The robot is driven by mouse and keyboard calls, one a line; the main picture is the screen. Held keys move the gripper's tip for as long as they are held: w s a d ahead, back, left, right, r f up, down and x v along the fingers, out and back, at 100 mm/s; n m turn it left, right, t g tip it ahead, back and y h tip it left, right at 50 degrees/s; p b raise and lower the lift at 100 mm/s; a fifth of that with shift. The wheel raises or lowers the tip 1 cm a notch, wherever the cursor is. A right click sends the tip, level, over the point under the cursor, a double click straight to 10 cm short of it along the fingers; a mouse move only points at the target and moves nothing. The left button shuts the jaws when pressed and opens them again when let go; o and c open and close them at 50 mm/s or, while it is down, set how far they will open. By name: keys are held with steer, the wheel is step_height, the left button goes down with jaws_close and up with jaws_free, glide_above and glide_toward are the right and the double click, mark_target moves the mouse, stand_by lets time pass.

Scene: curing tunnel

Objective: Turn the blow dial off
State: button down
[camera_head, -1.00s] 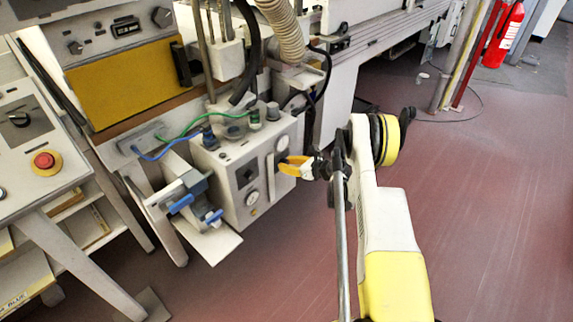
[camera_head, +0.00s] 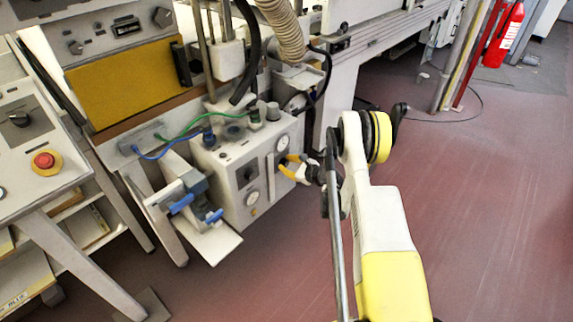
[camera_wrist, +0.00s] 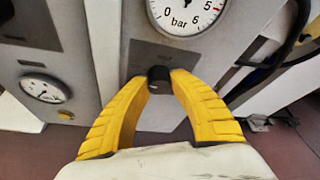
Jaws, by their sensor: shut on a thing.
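A black round dial (camera_wrist: 159,74) sits on a grey panel of the machine, just below a pressure gauge marked "bar". My gripper (camera_wrist: 160,86) has its two yellow fingers closed around this dial, one fingertip on each side. In the head view my gripper (camera_head: 287,167) reaches the front face of the grey box (camera_head: 238,207) from the right. The fingers hide the dial there. No label naming the dial is readable.
The pressure gauge (camera_wrist: 187,10) is right above the fingers, and a second gauge (camera_wrist: 44,89) is on the face to the left. Hoses and cables (camera_head: 290,35) hang above the box. A red emergency button (camera_head: 45,161) is at far left.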

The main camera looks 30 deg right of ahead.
steer(key=c, duration=1.1)
jaws_free()
